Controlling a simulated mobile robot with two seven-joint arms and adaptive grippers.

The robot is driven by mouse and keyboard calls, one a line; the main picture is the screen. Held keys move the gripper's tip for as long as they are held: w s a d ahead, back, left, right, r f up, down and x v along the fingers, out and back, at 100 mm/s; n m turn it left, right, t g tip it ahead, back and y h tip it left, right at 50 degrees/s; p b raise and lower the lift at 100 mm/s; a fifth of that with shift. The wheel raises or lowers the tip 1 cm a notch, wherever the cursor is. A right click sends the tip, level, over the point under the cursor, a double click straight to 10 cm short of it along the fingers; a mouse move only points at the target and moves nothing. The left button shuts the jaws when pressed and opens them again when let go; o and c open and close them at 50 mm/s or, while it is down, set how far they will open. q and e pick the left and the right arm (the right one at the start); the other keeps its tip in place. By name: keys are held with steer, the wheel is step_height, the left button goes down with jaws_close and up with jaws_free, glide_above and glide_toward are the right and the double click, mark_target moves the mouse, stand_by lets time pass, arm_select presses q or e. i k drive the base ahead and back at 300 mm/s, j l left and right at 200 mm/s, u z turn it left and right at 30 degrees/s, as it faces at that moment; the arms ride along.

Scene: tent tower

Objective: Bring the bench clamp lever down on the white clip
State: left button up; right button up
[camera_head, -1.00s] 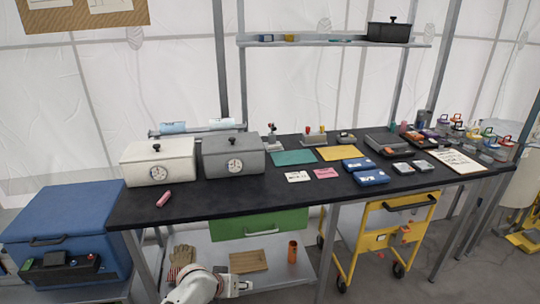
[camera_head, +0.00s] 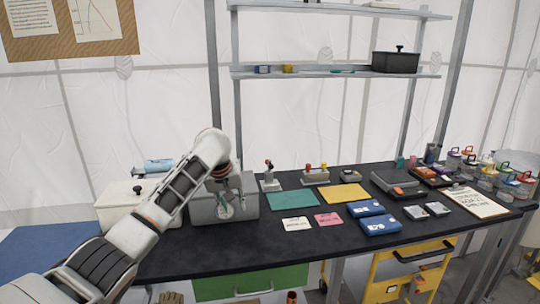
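A small upright device with a red-topped lever (camera_head: 269,176) stands at the back of the black bench, right of the grey dial box. It looks like the bench clamp, with its lever raised. I cannot make out a white clip on it at this size. My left arm comes in from the left, and my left gripper (camera_head: 224,198) hangs in front of the grey dial box, left of the clamp and apart from it. Its fingers are too small and blurred against the box to tell open from shut. My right gripper is out of view.
The grey dial box (camera_head: 246,203) and a white box (camera_head: 117,203) stand at the bench's left. A unit with red and yellow knobs (camera_head: 315,174) is right of the clamp. A teal mat (camera_head: 293,200), yellow mat (camera_head: 343,193) and blue cases (camera_head: 379,224) lie nearby.

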mark_target(270, 166)
steer(key=i+l, duration=0.15)
steer(key=i, duration=0.6)
steer(key=i+l, duration=0.15)
steer(key=i, duration=0.6)
